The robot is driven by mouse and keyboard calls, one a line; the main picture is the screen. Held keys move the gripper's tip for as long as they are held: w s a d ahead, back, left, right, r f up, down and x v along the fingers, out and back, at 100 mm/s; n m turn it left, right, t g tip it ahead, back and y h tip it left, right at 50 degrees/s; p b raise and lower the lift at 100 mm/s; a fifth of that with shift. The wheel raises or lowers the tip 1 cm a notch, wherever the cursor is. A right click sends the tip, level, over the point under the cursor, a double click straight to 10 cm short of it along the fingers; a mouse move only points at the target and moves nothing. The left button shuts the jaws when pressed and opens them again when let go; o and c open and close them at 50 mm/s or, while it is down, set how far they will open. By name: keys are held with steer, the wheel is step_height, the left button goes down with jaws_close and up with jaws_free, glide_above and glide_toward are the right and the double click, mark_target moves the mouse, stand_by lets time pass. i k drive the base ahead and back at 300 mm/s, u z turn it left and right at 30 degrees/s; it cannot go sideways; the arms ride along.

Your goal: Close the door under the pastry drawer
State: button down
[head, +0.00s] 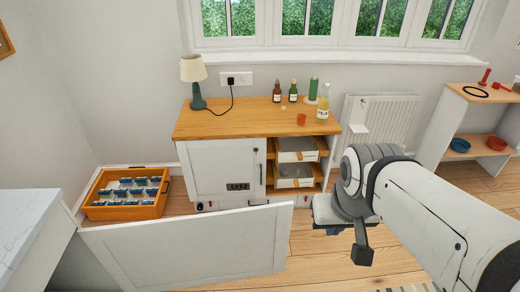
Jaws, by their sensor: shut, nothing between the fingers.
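A low wooden-topped white cabinet (225,170) stands against the back wall. Its left front is a shut white door with a dark label. Its right bay is open and holds two pale drawers or trays (295,183), one above the other. A large white framed panel (200,245), which looks like a door leaf, stands upright in front of the cabinet, its right end near the open bay.
A lamp (194,75), bottles (277,92) and a red cup (301,119) stand on the cabinet top. A shelf (480,95) with bowls is at the right. Bare wooden floor lies right of the panel.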

mark_target(171, 255)
steer(key=u, duration=0.2)
steer(key=i, duration=1.05)
steer(key=u, duration=0.35)
steer(key=k, duration=0.95)
steer(key=u, duration=0.15)
steer(key=i, duration=0.95)
steer(key=z, duration=0.05)
